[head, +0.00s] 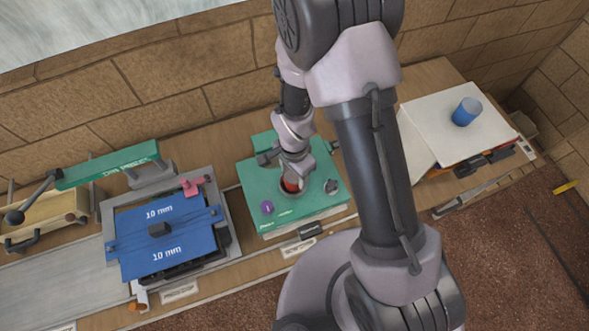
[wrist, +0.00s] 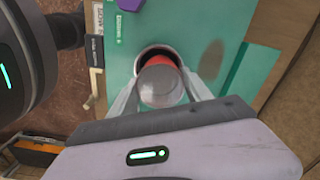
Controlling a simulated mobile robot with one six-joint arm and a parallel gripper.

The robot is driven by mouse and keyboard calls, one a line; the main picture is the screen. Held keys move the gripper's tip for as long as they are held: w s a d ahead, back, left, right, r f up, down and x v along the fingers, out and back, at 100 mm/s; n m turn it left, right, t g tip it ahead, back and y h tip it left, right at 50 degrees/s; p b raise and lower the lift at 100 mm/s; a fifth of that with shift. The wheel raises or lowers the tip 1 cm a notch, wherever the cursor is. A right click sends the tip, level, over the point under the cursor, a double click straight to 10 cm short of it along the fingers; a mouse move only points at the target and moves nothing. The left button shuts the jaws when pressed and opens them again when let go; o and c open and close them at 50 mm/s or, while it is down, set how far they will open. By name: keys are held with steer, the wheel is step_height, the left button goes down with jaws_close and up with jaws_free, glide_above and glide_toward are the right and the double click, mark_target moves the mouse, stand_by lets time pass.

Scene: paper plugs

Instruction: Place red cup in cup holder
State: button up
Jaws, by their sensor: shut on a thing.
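The red cup (head: 291,185) is between the fingers of my gripper (head: 291,178), low over the green panel (head: 318,201). In the wrist view, the red cup (wrist: 162,60) shows as a red band behind a pale, see-through round end. It sits within the pale rim of a round opening, the cup holder (wrist: 138,61), in the green panel. My gripper (wrist: 163,88) is shut on the cup, with one pale finger on each side. I cannot tell how deep the cup sits, as the fingers and the cup's end hide its base.
A purple knob (head: 267,207) and a silver knob (head: 331,187) stand close to the cup on the panel. A blue plate (head: 166,237) is at the left. A blue cup (head: 466,111) stands on a white surface (head: 430,112) at the right. A stone wall runs behind.

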steer(key=shift+s+a, duration=0.25)
steer(key=shift+s, duration=0.1)
steer(key=o, duration=1.1)
steer(key=shift+c, duration=0.2)
steer(key=o, duration=0.3)
steer(key=shift+w+d+f, duration=0.1)
steer(key=shift+w, duration=0.1)
steer(key=shift+s, duration=0.1)
